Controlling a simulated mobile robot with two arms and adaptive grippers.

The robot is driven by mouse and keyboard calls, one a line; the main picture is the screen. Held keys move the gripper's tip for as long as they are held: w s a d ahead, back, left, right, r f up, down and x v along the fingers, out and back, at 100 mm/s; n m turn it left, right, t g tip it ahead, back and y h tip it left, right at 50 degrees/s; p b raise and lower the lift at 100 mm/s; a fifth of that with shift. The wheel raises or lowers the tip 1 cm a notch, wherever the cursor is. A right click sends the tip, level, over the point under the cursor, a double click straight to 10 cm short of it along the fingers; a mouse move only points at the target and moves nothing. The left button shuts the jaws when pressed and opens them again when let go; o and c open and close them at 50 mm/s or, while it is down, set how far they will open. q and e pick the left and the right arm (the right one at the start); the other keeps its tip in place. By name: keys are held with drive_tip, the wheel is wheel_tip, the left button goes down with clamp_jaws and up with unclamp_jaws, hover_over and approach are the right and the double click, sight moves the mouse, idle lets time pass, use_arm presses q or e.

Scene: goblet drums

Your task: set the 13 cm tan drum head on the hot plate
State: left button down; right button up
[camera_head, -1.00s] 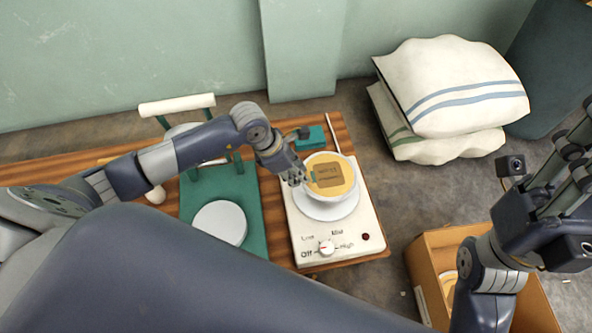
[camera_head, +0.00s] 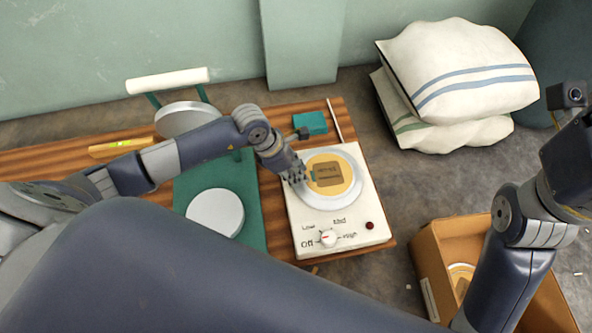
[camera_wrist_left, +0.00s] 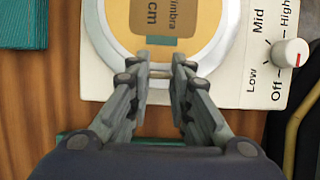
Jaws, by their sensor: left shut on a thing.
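The tan drum head (camera_head: 343,163), a pale disc with a brown label, lies over the round plate of the white hot plate (camera_head: 355,232). It looks level and down at the plate, though the contact underneath is hidden. In the left wrist view the fingertips (camera_wrist_left: 158,70) close at the near rim of the drum head (camera_wrist_left: 205,45), below the label reading "cm". The hot plate's knob (camera_wrist_left: 291,53) also shows there. My right gripper is out of view; only its arm shows.
A green board (camera_head: 250,190) with a grey disc (camera_head: 215,212) lies left of the hot plate on the wooden table (camera_head: 265,120). A teal block (camera_head: 310,123) is behind. A cardboard box (camera_head: 425,265) holding another disc stands at lower right. White sacks (camera_head: 460,75) lie behind.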

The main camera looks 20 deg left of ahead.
use_arm(q)
drive_tip(key=shift+f, duration=0.1)
idle(0.5)
drive_tip(key=c, duration=1.4)
unclamp_jaws()
drive_tip(key=shift+o, duration=0.2)
drive_tip(key=v, duration=1.2)
